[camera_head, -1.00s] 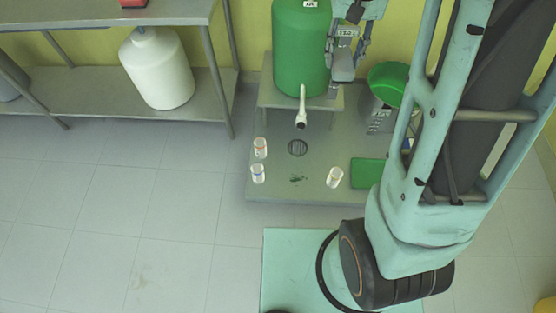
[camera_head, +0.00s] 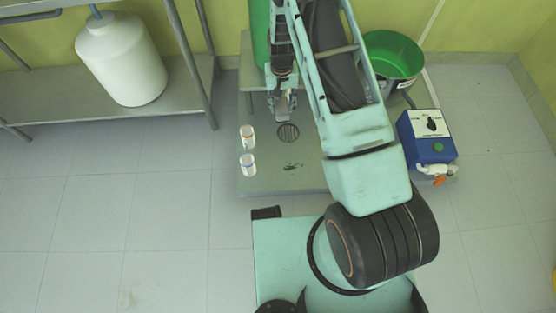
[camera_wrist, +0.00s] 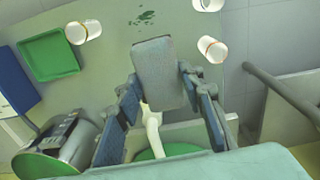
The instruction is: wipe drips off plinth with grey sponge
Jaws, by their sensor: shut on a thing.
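The grey sponge (camera_wrist: 157,72) is held between the two fingers of my gripper (camera_wrist: 160,80), which is shut on it. I cannot tell whether the sponge touches the plinth.
Two white cups (camera_head: 246,137) (camera_head: 247,164) stand left of the drips. Another cup (camera_wrist: 83,31) and a green tray (camera_wrist: 48,55) show on the other side, hidden in the head view by my arm. A white spout (camera_wrist: 152,130) is between my fingers. A blue box (camera_head: 426,138) and green bucket (camera_head: 392,57) are right.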

